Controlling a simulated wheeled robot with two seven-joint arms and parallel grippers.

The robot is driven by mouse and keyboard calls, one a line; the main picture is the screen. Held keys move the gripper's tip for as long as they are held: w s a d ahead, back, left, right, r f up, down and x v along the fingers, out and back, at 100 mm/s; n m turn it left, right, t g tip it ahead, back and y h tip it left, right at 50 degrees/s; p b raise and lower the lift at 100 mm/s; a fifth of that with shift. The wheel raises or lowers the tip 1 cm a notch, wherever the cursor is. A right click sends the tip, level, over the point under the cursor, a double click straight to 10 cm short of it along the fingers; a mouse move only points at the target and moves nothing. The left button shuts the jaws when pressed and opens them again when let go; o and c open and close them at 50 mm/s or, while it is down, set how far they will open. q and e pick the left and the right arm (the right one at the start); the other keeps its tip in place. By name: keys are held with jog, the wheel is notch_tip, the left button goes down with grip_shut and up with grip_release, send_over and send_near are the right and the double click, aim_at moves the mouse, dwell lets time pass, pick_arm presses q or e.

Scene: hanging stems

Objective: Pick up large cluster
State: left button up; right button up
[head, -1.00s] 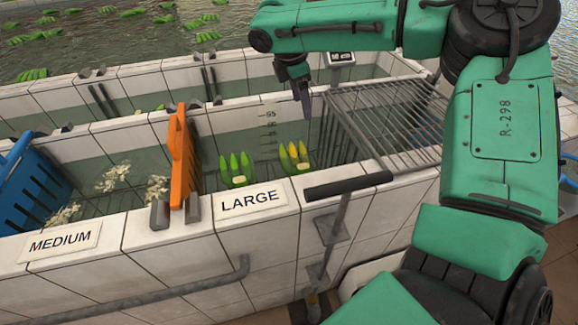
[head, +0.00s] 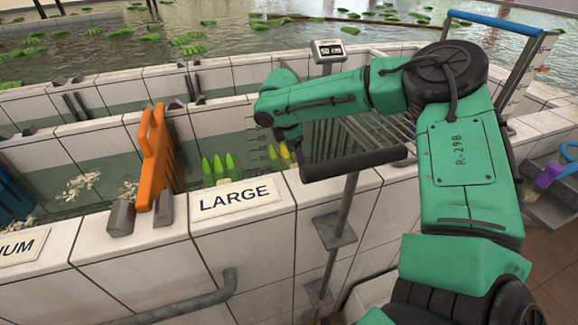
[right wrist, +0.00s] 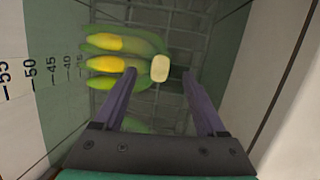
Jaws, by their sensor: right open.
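A yellow-and-green banana cluster (head: 284,153) sits in the water of the LARGE compartment, mostly hidden by the wall and my right arm. In the right wrist view the same cluster (right wrist: 108,63) points left, with its pale cut crown (right wrist: 160,68) at its right end. My right gripper (right wrist: 160,76) is open and empty; its two fingers appear on either side of the crown. I cannot tell the height left between them. In the head view the right gripper (head: 297,150) is partly hidden. A greener cluster (head: 219,167) stands to the left. My left gripper is not in view.
The tiled wall with the LARGE label (head: 240,198) stands in front. An orange divider (head: 155,160) bounds the compartment on the left. A metal grate (head: 385,130) lies right of it. A dark bar handle (head: 355,163) rises above the near wall. A scale display (head: 328,52) stands behind.

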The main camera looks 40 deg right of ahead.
aim_at(288, 161)
jog(key=x, duration=0.4)
jog(key=shift+s+f, duration=0.1)
jog(key=shift+f, duration=0.35)
grip_shut()
dwell(0.8)
